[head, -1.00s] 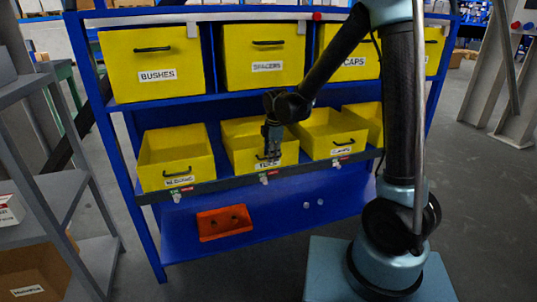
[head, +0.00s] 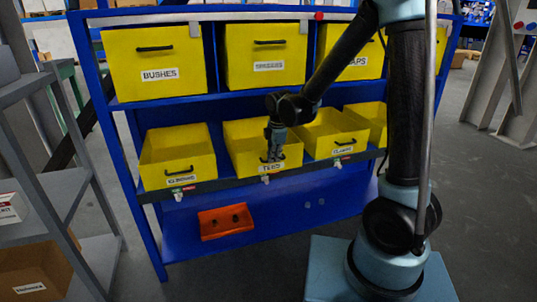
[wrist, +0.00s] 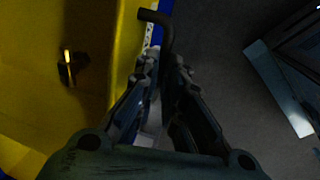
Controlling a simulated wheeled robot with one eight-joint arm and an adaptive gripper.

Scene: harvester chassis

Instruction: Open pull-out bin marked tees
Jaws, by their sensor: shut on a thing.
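The yellow tees bin (head: 238,144) is second from the left in the lower row of the blue rack. Its white label (head: 271,168) is on its front, close above the rack's dark front rail. My gripper (head: 272,159) is at the front of this bin, pointing down, and is shut on its black handle. In the wrist view, the dark handle (wrist: 157,18) shows between and beyond the fingers of my gripper (wrist: 163,62). The yellow bin (wrist: 50,100) fills the left side there, with a small shiny part inside it. The exact finger contact is dark.
Other yellow bins (head: 178,155) stand beside it in the lower row, and closed ones (head: 150,60) fill the row above. An orange tray (head: 225,222) lies on the blue bottom shelf. A grey shelf (head: 55,190) stands at left. Floor at the right is open.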

